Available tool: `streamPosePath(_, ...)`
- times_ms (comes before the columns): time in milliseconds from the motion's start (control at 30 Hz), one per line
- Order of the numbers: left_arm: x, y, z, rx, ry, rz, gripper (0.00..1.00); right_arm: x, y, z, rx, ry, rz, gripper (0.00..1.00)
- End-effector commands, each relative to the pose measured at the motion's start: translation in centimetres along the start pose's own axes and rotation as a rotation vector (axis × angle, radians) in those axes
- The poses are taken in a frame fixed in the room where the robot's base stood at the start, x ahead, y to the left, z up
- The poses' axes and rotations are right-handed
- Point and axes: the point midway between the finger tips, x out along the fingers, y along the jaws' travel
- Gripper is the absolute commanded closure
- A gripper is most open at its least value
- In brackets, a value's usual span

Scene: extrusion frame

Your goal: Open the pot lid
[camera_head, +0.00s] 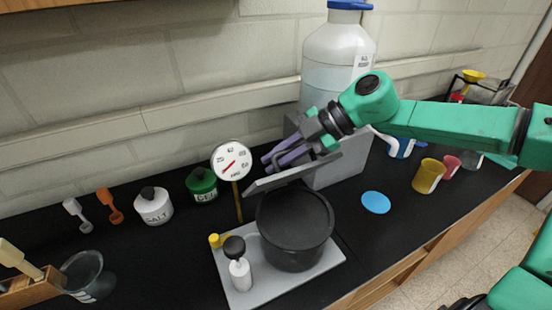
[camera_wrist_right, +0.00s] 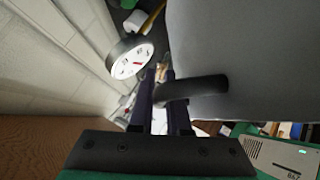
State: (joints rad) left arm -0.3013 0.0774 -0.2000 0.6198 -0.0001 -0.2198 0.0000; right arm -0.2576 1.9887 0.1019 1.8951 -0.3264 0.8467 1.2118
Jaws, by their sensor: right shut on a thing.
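The black pot (camera_head: 295,240) stands on a light grey tray (camera_head: 240,290). Its top looks uncovered in the head view. A grey lid (camera_head: 272,182) is tilted up at the far side of the pot's rim. In the right wrist view the lid (camera_wrist_right: 240,55) fills the upper right as a flat grey surface with a dark handle (camera_wrist_right: 200,91). My right gripper (camera_head: 272,160) reaches in from the right above the lid, its purple fingers shut on the handle. The fingers (camera_wrist_right: 167,105) also show in the right wrist view. My left gripper is not in view.
A dial gauge (camera_head: 231,160) on a stem stands close left of the lid. A white, black-topped bottle (camera_head: 239,268) stands left of the pot. A grey box (camera_head: 340,168) and large jug (camera_head: 338,65) are behind. A blue disc (camera_head: 376,202) lies right; salt (camera_head: 153,206) and green (camera_head: 201,184) jars stand left.

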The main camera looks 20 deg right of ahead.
Motion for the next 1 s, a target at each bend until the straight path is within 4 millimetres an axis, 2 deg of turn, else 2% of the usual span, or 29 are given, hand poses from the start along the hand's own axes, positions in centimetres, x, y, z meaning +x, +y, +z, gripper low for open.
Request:
streamPosePath(100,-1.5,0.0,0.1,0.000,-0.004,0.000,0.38,-0.2,1.1,-0.1,0.065,-0.008,-0.068,1.00)
streamPosePath(300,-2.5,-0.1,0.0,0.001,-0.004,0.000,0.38,0.1,2.5,0.2,0.146,-0.009,-0.147,1.00)
streamPosePath(567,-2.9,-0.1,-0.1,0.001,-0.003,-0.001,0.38,0.4,3.5,0.5,0.198,-0.008,-0.196,1.00)
streamPosePath(1000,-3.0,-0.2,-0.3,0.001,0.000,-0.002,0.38,0.5,3.6,0.7,0.207,-0.008,-0.203,1.00)
